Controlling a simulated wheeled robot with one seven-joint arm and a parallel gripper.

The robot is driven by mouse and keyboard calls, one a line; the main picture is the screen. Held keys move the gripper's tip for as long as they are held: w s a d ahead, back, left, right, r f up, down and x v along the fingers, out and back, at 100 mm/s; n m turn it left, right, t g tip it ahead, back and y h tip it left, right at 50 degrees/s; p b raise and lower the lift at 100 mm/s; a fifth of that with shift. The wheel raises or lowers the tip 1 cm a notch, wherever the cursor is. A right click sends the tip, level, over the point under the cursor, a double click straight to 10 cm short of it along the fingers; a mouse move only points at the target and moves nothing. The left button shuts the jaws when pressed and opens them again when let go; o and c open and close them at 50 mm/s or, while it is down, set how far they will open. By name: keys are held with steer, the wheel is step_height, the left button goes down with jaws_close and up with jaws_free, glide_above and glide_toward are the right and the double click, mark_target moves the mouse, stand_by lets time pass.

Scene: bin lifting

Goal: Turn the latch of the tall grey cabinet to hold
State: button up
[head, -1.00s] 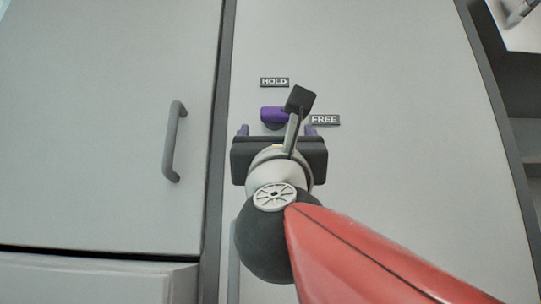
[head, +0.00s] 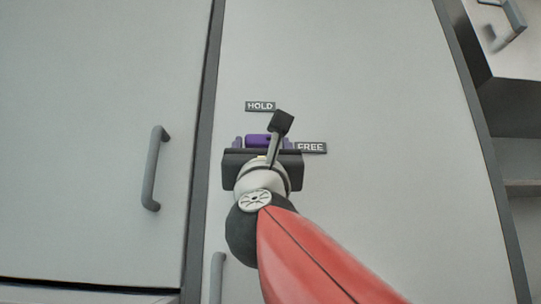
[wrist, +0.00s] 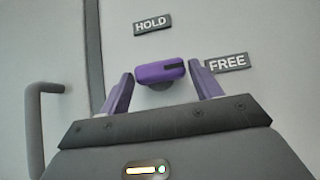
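The latch is a purple knob (head: 265,140) on the pale grey cabinet door (head: 350,80). It also shows in the wrist view (wrist: 158,74), lying about level, with a dark mark on its right end towards the FREE label (wrist: 227,63). The HOLD label (wrist: 152,24) is above it; both labels also show in the head view. My gripper (head: 263,143) is in front of the latch. In the wrist view its purple fingers (wrist: 162,70) are open, one on each side of the latch with gaps. Whether they reach its depth is unclear.
A door to the left has a grey bar handle (head: 154,168), and a dark seam (head: 205,110) divides it from the latch door. Another grey handle (head: 217,278) is low on the latch door. Open shelving (head: 515,130) stands at right.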

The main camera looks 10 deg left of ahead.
steer(key=c, duration=0.6)
